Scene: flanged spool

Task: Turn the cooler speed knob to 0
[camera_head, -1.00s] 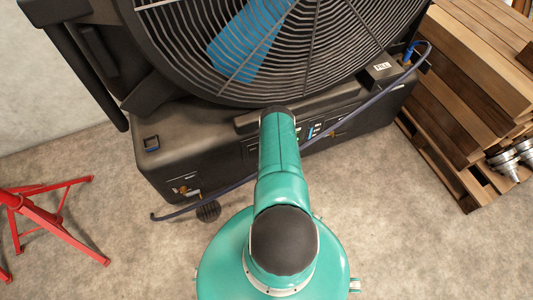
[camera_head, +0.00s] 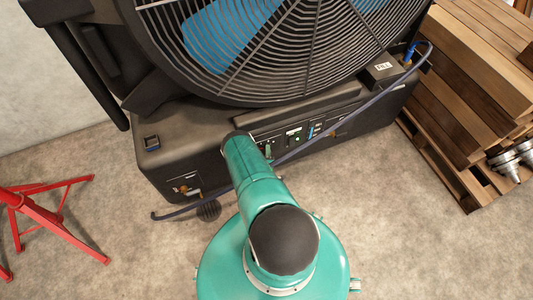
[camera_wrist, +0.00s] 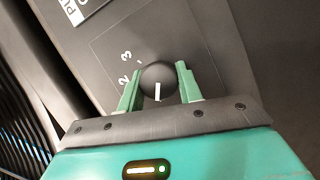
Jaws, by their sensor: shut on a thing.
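The cooler is a big black fan unit, and its base (camera_head: 165,170) and front control panel (camera_head: 325,126) show in the head view. In the wrist view the speed knob (camera_wrist: 152,72) is a round dark knob with a white pointer line toward the bottom of the picture. The digits 2 and 3 and a short mark show beside it on the dial plate (camera_wrist: 108,50). My gripper (camera_wrist: 160,74) is shut on the knob, with one green finger at each side.
A blue hose (camera_head: 350,118) runs slantwise across the cooler's front. A red stand (camera_head: 48,225) is at the left. Stacked wood (camera_head: 465,75) and metal parts (camera_head: 510,160) are at the right. The floor (camera_head: 410,220) at the lower right is clear.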

